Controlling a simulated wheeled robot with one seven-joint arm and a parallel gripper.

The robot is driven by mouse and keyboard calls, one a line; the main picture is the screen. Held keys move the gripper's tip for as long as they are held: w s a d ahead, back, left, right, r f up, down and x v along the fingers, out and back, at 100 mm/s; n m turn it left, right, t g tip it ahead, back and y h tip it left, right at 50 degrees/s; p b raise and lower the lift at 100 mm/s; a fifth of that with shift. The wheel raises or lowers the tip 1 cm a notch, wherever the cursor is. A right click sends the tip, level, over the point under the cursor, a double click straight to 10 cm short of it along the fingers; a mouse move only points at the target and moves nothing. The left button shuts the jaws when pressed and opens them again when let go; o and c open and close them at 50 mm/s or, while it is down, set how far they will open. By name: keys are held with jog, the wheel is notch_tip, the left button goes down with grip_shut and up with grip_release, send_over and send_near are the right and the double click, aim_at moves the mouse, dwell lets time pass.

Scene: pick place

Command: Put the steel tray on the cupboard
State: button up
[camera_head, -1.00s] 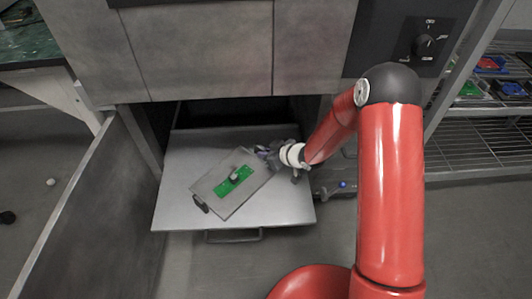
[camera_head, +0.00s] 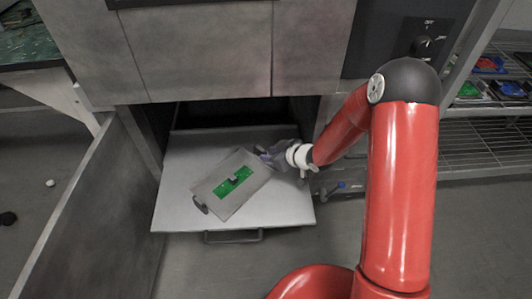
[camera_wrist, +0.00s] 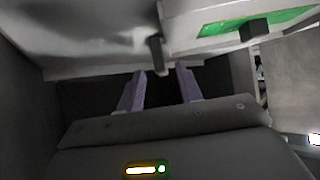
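The steel tray (camera_head: 213,188) is a flat grey plate with a green board and small dark block on top. It lies turned at an angle on a pulled-out pale metal shelf (camera_head: 180,160). A dark handle (camera_head: 200,205) shows at its lower-left edge. My gripper (camera_head: 262,153) is at the tray's upper-right edge. In the wrist view my gripper (camera_wrist: 160,70) is open, its two fingers apart. The tray's near handle (camera_wrist: 156,55) is just ahead, in line with the gap. I see no contact. The grey cupboard (camera_head: 200,50) stands behind and above the shelf.
An open grey door or panel (camera_head: 95,210) stands left of the shelf. A wire rack (camera_head: 480,150) with coloured items is at the right. A green-topped table (camera_head: 28,45) is at the far left. The floor in front of the shelf is clear.

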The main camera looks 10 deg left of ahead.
jog(key=v, duration=0.9)
jog(key=shift+p, duration=0.35)
jog(key=s+d+r+m+t+h, duration=0.3)
jog(key=d+r+m+h, duration=0.3)
jog(key=d+r+h, duration=0.75)
jog(key=s+d+r+m+g+y, duration=0.1)
jog(key=s+r, duration=0.4)
jog(key=s, duration=0.5)
jog(key=s+d+r+m+g+y, duration=0.2)
jog(key=s+d+r+m+y, duration=0.1)
jog(key=s, duration=0.8)
notch_tip(320, 180, up, 3)
jog(key=shift+f+m, duration=0.1)
jog(key=shift+m, duration=0.7)
jog(key=shift+d, duration=0.15)
